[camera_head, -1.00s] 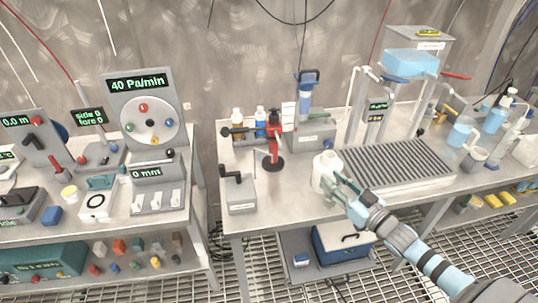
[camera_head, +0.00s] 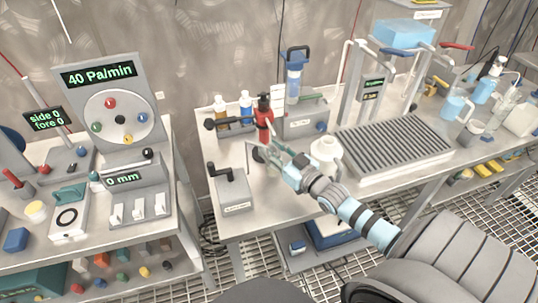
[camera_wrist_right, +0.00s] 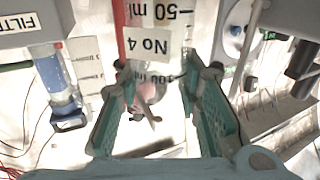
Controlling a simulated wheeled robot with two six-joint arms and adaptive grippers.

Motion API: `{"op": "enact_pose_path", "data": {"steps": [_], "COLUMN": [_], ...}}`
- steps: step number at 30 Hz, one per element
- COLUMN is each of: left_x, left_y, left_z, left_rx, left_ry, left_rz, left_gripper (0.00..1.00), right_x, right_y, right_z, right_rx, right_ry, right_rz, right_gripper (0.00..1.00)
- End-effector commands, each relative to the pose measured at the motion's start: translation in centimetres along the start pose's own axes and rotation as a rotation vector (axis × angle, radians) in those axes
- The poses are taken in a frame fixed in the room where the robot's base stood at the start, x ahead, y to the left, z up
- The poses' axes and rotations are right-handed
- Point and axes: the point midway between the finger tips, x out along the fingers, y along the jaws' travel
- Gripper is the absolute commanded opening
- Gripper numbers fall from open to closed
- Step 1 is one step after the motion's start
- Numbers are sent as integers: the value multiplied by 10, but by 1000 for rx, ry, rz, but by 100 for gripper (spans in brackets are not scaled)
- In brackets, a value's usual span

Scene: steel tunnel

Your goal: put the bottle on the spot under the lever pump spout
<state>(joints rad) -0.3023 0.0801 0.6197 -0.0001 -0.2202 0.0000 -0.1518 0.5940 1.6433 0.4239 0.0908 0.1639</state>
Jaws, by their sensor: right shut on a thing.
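A clear bottle (camera_wrist_right: 148,47) with a "No 4" label and ml marks fills the space between my right gripper's green fingers in the right wrist view. My right gripper (camera_head: 263,153) is shut on it, in front of the red lever pump (camera_head: 264,118). In the head view the gripper mostly hides the bottle and the pump's dark base spot. I cannot tell whether the bottle touches the spot. My left gripper is not in view.
A white jug (camera_head: 327,150) stands just right of my gripper, close behind my forearm. A grey crank box (camera_head: 232,188) is at the left. Small bottles (camera_head: 246,108) stand behind, left of the pump. A slatted drain rack (camera_head: 395,148) lies to the right.

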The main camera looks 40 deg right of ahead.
Motion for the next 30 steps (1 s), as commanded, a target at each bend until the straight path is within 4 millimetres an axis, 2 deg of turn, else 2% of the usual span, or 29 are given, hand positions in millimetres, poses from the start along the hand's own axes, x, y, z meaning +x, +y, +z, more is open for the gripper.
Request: {"op": "enact_pose_path", "data": {"steps": [1, 11, 12, 15, 16, 25, 27, 30], "left_x": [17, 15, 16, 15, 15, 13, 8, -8], "left_y": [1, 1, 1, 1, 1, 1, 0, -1], "left_z": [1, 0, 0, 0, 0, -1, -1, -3], "left_rx": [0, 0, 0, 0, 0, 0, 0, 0], "left_ry": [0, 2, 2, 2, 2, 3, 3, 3], "left_rz": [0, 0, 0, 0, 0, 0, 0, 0], "left_gripper": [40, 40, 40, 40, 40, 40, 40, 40], "right_x": [0, -1, 0, 0, 0, 0, -1, -15], "right_y": [0, 1, 1, 0, 0, 0, 0, -1], "right_z": [17, 15, 16, 14, 14, 12, 9, 6], "right_rx": [-1, 1, 0, 0, 1, 0, 0, 3], "right_ry": [1, 0, 0, 1, 1, 1, 0, -2], "right_rz": [0, 1, 1, 0, 0, -1, -1, -2], "right_gripper": [0, 0, 33, 49, 52, 52, 52, 52]}}
